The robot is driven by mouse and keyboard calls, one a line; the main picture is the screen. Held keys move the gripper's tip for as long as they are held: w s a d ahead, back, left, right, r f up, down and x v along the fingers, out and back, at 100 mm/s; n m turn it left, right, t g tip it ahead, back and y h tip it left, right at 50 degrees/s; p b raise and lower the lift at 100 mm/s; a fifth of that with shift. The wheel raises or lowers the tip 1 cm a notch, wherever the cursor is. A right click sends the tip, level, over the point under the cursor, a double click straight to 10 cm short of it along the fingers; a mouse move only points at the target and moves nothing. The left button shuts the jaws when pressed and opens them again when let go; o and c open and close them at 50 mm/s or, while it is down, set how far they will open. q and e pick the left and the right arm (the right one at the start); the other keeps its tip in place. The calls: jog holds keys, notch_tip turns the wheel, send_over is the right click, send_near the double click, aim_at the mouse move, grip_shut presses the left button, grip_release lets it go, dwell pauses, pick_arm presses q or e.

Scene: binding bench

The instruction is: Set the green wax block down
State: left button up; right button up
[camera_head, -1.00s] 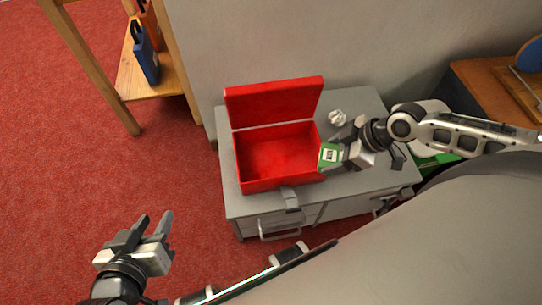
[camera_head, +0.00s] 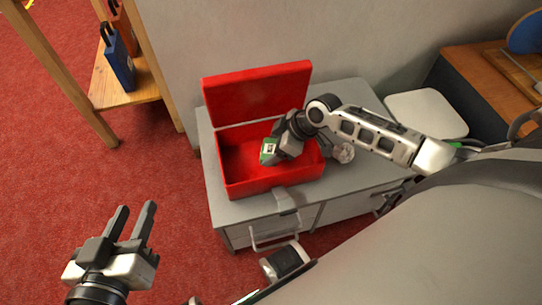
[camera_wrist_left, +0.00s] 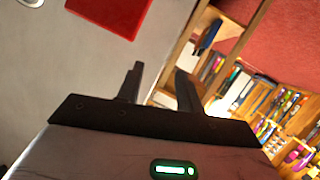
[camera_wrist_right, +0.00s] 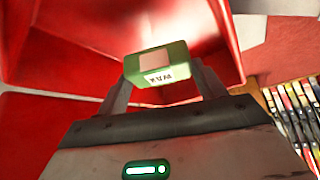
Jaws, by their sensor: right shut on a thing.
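The green wax block (camera_head: 268,151) has a pale label and is held by my right gripper (camera_head: 278,149) over the open red box (camera_head: 262,185). In the right wrist view the wax block (camera_wrist_right: 157,64) sits between the two fingertips, its label reading "WAX", with the red box's walls (camera_wrist_right: 60,40) around and behind it. I cannot tell whether the block touches the box floor. My left gripper (camera_head: 131,222) is open and empty, over the red floor left of the cabinet. Its spread fingers also show in the left wrist view (camera_wrist_left: 158,82).
The red box stands on a grey cabinet (camera_head: 355,100) with its lid (camera_head: 257,92) raised at the back. A crumpled white object (camera_head: 343,153) lies right of the box. A wooden shelf (camera_head: 130,88) with blue and orange items stands at left. A wooden desk (camera_head: 480,80) is at right.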

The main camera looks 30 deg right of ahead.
aim_at(271, 153)
jog(key=shift+w+a+f+b, duration=0.2)
jog(key=shift+w+f+b, duration=0.15)
jog(key=shift+f, duration=0.2)
notch_tip(271, 153, down, 3)
jog(key=shift+w+r+b, duration=0.1)
jog(key=shift+b, duration=0.7)
jog(key=shift+f, duration=0.25)
jog(key=shift+r, duration=0.1)
jog(key=o, duration=1)
pick_arm(q)
jog(key=shift+w+d+r+n+t+h, duration=0.2)
jog(key=shift+d+r+n+t+h, duration=0.1)
jog(key=shift+d+r+n+h, duration=0.15)
